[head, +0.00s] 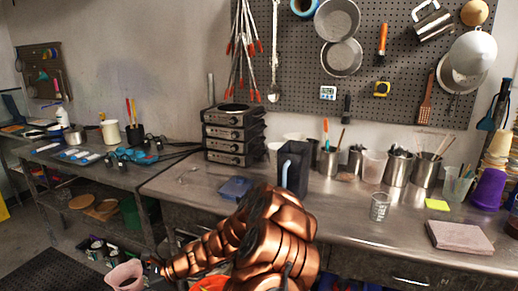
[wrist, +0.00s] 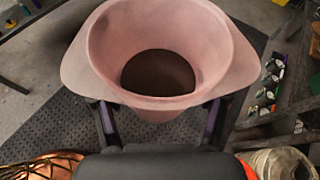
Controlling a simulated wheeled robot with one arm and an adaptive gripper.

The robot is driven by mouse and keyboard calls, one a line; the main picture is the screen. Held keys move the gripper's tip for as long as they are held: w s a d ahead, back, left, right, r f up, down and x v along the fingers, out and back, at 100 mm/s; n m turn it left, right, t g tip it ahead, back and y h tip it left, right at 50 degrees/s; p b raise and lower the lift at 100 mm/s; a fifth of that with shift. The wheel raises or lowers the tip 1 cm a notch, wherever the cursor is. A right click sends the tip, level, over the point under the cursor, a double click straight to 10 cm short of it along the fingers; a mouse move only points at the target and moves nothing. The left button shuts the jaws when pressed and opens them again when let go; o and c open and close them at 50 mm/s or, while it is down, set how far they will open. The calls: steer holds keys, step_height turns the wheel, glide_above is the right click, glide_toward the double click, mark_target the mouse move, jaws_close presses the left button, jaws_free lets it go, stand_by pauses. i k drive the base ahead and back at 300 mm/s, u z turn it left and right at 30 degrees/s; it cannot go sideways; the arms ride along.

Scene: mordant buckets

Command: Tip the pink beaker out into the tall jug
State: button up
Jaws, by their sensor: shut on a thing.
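The pink beaker (head: 124,277) is at the lower left of the head view, out over the floor and left of the bench. It also fills the upper middle of the wrist view (wrist: 85,75), its mouth facing the camera and a dark brown round patch inside. My gripper (wrist: 160,122) is shut on the beaker, one finger on each side. In the head view my gripper (head: 155,267) is small and partly hidden. The tall jug (head: 294,168), dark grey with a handle, stands upright on the bench, right of and well apart from the beaker. Its inside is not visible.
A blue tray (head: 235,188) lies left of the jug. A stack of hotplates (head: 234,133) stands behind it. Steel pots (head: 398,167) and a glass beaker (head: 380,207) stand to the right. The bench front edge and my copper arm lie between the beaker and jug.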

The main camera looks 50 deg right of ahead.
mark_target(294, 158)
steer(key=u, duration=1.05)
steer(key=i, duration=2.25)
steer(key=z, duration=3.15)
